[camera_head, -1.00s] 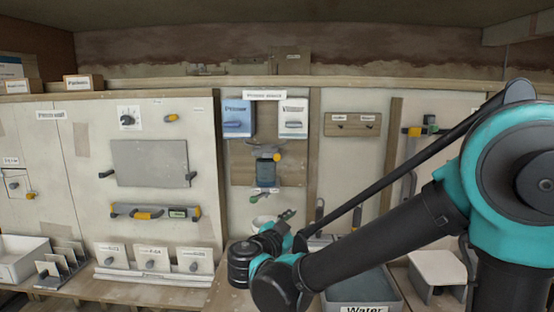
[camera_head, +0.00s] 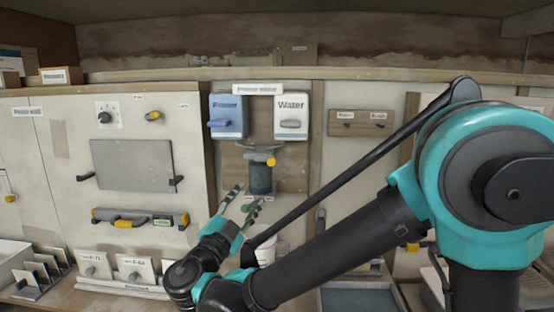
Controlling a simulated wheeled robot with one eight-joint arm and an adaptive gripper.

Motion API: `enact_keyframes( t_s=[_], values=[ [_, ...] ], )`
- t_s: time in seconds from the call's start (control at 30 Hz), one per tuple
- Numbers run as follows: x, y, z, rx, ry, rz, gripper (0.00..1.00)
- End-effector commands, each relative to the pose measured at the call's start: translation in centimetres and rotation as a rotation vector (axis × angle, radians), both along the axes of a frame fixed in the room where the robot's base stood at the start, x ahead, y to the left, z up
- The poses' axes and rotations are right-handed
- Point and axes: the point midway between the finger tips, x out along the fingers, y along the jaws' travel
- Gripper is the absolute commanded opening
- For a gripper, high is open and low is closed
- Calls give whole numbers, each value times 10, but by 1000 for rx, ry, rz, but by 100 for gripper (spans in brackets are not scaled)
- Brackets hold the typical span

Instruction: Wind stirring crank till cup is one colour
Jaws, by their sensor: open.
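The mixing station hangs on a wooden board on the back wall. Its stirring crank (camera_head: 255,155) has a grey arm and a yellow knob (camera_head: 271,162) that points right. A dark blue-grey cup (camera_head: 260,180) sits below the crank; its contents are too small to tell if they are one colour. My gripper (camera_head: 243,203) is open and empty, its fingers pointing up just below and left of the cup, apart from the crank in the picture. The depth gap cannot be told.
A blue Primer dispenser (camera_head: 227,110) and a white Water dispenser (camera_head: 291,110) hang above the crank. A white container (camera_head: 268,250) stands behind my wrist, partly hidden. A grey tray (camera_head: 355,300) lies at the front right. My arm crosses the right side.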

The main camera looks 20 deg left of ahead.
Motion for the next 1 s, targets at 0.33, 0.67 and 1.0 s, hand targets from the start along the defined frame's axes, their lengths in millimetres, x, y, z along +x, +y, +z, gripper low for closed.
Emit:
enact_keyframes(
  t_s=[0.33,0.67,1.0],
  values=[
    [29,-1,9,4,-4,-1,44],
    [92,-4,27,3,-4,-1,44],
    [149,-7,43,4,-3,1,44]
  ],
)
